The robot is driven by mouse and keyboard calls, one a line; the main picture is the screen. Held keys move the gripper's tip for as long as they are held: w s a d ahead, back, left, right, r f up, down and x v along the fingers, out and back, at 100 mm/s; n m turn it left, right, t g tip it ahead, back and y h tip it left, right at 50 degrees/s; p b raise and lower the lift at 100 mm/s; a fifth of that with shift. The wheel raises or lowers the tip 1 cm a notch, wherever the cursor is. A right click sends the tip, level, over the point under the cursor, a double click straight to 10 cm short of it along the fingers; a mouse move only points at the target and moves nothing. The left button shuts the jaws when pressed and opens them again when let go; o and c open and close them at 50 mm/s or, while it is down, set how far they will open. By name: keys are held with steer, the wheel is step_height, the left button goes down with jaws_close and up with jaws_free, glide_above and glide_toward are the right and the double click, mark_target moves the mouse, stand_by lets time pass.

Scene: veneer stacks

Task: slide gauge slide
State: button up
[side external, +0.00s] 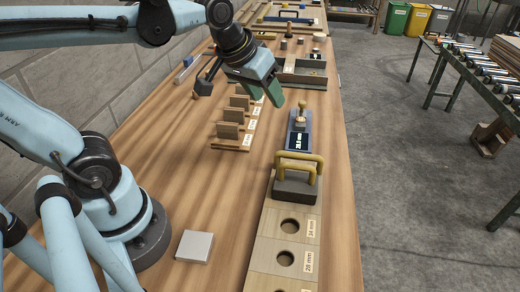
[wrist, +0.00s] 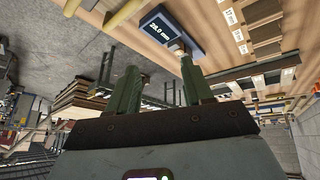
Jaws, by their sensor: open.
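The gauge is a dark blue block (side external: 298,141) with a lit display, and in the wrist view the block (wrist: 168,32) appears to read 28.0 mm. A pale wooden knob (side external: 301,107), which looks like the gauge slide, stands upright at the block's far end. In the wrist view a pale piece (wrist: 178,46) shows at the block's edge, just beyond my fingers. My gripper (side external: 272,92) has green fingers and is above and left of the knob, apart from it. The fingers (wrist: 160,88) are spread with nothing between them.
A grey block with a yellow handle (side external: 296,187) sits nearer on a board with labelled holes (side external: 266,245). Upright veneer pieces in a wooden rack (side external: 233,132) stand left of the gauge. A grey tray (side external: 305,75) lies beyond. A pale square plate (side external: 195,247) lies near my base.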

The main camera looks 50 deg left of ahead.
steer(key=w+a+r+n+g, duration=0.1)
steer(key=w+a+r+n, duration=0.1)
steer(key=w+r+n, duration=0.3)
steer(key=n+g, duration=0.5)
steer(key=n, duration=0.5)
glide_above(302, 102)
step_height(302, 102, down, 6)
step_height(302, 102, down, 11)
steer(key=shift+f, duration=0.15)
jaws_close()
